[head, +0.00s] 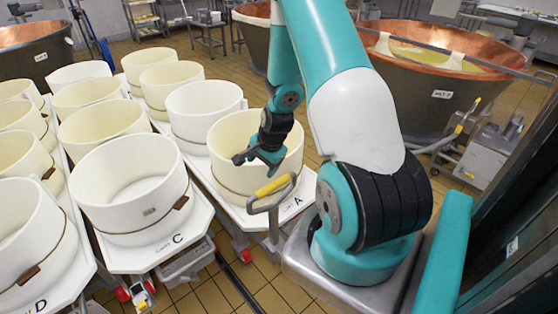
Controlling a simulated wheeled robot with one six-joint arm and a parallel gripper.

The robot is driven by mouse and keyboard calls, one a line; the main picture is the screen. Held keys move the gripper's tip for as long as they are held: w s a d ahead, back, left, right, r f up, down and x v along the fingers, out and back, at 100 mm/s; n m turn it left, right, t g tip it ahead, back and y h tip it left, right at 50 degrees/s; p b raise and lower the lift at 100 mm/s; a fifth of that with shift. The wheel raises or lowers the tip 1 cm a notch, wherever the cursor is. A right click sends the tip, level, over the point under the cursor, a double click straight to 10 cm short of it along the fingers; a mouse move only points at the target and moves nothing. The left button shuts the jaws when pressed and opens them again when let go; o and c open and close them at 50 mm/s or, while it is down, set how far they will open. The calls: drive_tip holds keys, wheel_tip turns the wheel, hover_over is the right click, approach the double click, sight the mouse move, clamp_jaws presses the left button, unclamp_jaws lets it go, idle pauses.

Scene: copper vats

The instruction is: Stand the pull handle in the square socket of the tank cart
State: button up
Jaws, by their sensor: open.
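A pull handle (272,187) with a yellow grip and a grey metal stem stands roughly upright at the front edge of the cart marked A (298,205). Its lower end is near the cart's edge and my base, and I cannot tell whether it sits in a socket. No square socket can be made out. My gripper (268,160) is open, with dark fingers. It is just above and behind the yellow grip in the picture, in front of the cream tub (228,140) on cart A. I cannot tell whether it touches the handle.
Carts marked C (190,232) and D (75,285) carry more cream tubs at left. Copper vats (440,100) stand behind. A grey wheeled machine (487,158) with a yellow-gripped bar stands at right. Tiled floor shows between the carts and my base.

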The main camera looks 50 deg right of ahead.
sight(273, 185)
drive_tip(key=s+d+f+m, duration=0.3)
drive_tip(key=d+f, duration=0.1)
drive_tip(key=shift+h, duration=0.4)
drive_tip(key=b+x, duration=0.8)
drive_tip(key=x, duration=0.2)
drive_tip(key=shift+f, duration=0.25)
drive_tip(key=shift+c, duration=0.2)
clamp_jaws()
wheel_tip(273, 185, up, 17)
drive_tip(key=p, duration=1.2)
drive_tip(key=shift+p, duration=0.3)
drive_tip(key=shift+r, duration=0.1)
idle(0.4)
